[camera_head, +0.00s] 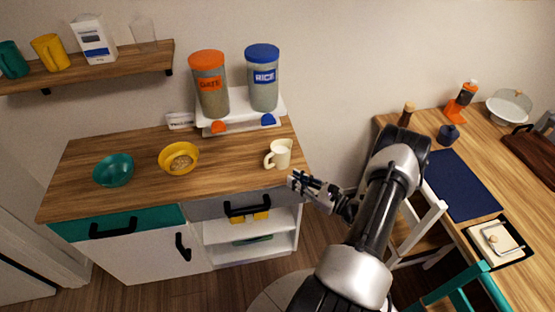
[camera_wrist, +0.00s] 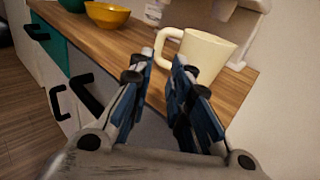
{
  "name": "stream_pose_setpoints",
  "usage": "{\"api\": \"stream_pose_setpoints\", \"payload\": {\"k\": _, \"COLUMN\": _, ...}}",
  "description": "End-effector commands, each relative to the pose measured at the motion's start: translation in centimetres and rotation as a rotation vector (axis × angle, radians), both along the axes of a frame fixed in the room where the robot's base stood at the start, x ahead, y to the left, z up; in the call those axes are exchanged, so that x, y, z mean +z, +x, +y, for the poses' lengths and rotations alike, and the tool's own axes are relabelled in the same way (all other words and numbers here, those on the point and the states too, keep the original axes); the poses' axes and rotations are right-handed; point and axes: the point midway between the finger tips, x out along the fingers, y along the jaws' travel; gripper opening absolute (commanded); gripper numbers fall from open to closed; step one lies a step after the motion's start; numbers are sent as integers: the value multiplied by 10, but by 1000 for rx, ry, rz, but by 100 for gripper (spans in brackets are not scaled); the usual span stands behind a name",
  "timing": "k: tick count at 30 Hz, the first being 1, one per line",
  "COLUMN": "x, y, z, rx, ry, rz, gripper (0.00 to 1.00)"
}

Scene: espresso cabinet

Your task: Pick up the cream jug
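The cream jug (camera_head: 279,154) stands upright on the right end of the wooden cabinet top, with its handle toward the left. In the wrist view the jug (camera_wrist: 206,54) is just beyond my fingertips, its handle (camera_wrist: 166,45) ahead of the gap between them. My gripper (camera_head: 294,180) is in front of the cabinet's right end, to the right of and nearer than the jug. In the wrist view my gripper (camera_wrist: 164,60) has its two fingers apart with nothing between them. The fingers do not appear to touch the jug.
A yellow bowl (camera_head: 179,148) and a teal bowl (camera_head: 113,171) stand left of the jug. Behind it are the dispensers marked Oats (camera_head: 210,85) and Rice (camera_head: 263,79) on a white stand. A drawer handle (camera_head: 246,208) juts out below. A white chair (camera_head: 416,236) stands right of my arm.

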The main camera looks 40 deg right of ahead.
Motion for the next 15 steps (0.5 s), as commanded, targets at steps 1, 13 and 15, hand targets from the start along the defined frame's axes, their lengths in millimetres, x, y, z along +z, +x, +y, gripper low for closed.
{"api": "stream_pose_setpoints", "payload": {"k": 1, "x": -1, "y": 13, "z": 4, "rx": 7, "ry": -1, "rz": 0, "gripper": 18}}
{"api": "stream_pose_setpoints", "payload": {"k": 13, "x": -1, "y": 78, "z": 14, "rx": 3, "ry": -1, "rz": 0, "gripper": 18}}
{"api": "stream_pose_setpoints", "payload": {"k": 15, "x": -1, "y": 81, "z": 14, "rx": 2, "ry": -1, "rz": 0, "gripper": 18}}
